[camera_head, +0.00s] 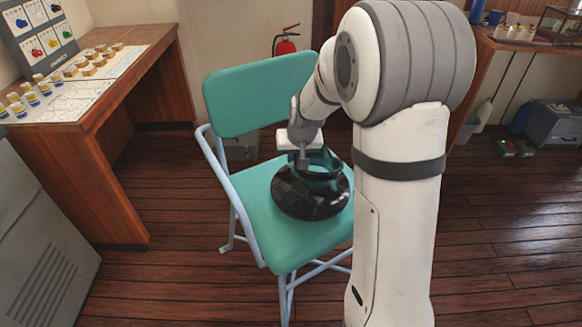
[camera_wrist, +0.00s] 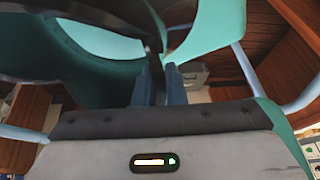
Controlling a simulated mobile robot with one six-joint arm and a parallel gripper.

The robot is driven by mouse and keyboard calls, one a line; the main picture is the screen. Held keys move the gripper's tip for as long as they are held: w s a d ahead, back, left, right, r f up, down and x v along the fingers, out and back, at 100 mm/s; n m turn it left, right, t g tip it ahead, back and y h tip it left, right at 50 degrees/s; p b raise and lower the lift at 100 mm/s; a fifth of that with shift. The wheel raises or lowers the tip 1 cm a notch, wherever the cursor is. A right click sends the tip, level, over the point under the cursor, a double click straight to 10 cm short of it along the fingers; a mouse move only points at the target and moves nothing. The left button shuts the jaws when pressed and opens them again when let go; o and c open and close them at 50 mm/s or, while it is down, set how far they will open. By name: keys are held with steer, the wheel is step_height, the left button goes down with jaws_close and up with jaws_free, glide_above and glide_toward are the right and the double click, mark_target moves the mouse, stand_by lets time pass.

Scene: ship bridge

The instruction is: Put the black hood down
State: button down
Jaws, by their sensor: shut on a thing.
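The black hood (camera_head: 311,197) is a dark, glossy, round piece with an open neck at its top. It is over the teal seat of the folding chair (camera_head: 296,249), upright or nearly so. I cannot tell whether its base touches the seat. My gripper (camera_head: 303,163) comes down from above and is shut on the rim of the neck. In the wrist view the fingers (camera_wrist: 160,85) are close together at the rim, and the dark hood (camera_wrist: 25,35) fills the upper left. The hood's far side is partly hidden.
The teal chair backrest (camera_head: 258,95) stands behind the hood. A wooden desk (camera_head: 120,90) with small bottles and blocks is at left. A red fire extinguisher (camera_head: 286,42) is on the back wall. A grey toolbox (camera_head: 553,123) is at right. The right floor is mostly open.

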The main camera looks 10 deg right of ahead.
mark_target(294, 165)
steer(key=shift+f, duration=1.65)
steer(key=shift+f, duration=0.2)
steer(key=c, duration=1.5)
jaws_free()
steer(key=shift+r, duration=0.1)
